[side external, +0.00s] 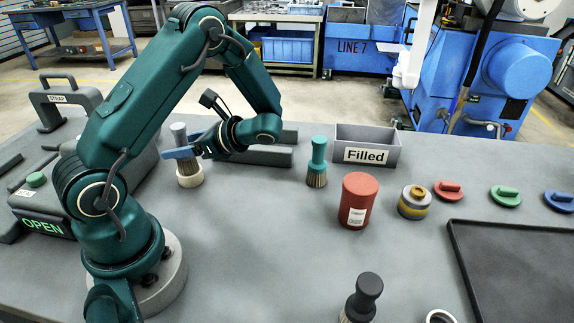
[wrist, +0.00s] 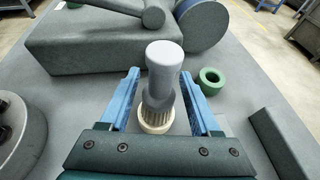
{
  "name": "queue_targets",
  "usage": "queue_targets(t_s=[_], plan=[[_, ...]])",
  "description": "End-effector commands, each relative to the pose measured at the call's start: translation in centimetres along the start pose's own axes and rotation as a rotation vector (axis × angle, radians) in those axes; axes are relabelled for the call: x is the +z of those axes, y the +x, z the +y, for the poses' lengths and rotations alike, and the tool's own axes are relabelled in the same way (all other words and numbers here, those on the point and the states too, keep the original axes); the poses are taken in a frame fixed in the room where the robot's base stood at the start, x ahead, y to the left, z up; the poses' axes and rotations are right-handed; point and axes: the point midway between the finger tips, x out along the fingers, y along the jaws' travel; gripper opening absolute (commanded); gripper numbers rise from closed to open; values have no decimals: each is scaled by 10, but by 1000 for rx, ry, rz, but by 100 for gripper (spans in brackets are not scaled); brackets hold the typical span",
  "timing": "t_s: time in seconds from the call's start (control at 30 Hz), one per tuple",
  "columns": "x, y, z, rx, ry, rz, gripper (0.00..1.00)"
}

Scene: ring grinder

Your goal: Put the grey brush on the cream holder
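The grey brush (side external: 179,133) stands upright with its bristles down in the ring-shaped cream holder (side external: 190,180), left of centre on the bench. In the wrist view the grey brush (wrist: 163,68) is between my blue fingers, and the cream holder (wrist: 155,118) shows below it. My gripper (side external: 182,152) reaches in from the right at the brush's handle. In the wrist view my gripper (wrist: 160,85) is open, with a finger on each side of the brush and visible gaps. Part of the handle is hidden by a finger in the side view.
A teal brush (side external: 317,160), a red canister (side external: 357,200) and a grey bin labelled Filled (side external: 366,148) stand to the right. A black-handled brush (side external: 363,298) is at the front. A green ring (wrist: 212,80) lies near my right finger.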

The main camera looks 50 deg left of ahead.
Motion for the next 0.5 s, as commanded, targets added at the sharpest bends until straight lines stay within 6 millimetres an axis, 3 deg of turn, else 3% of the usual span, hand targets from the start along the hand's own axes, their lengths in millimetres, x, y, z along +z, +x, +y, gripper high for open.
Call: queue_targets(t_s=[0.23, 0.5], plan=[[3, -10, -1, -4, -1, 0, 64], [2, -67, -1, -7, -1, 4, 64]])
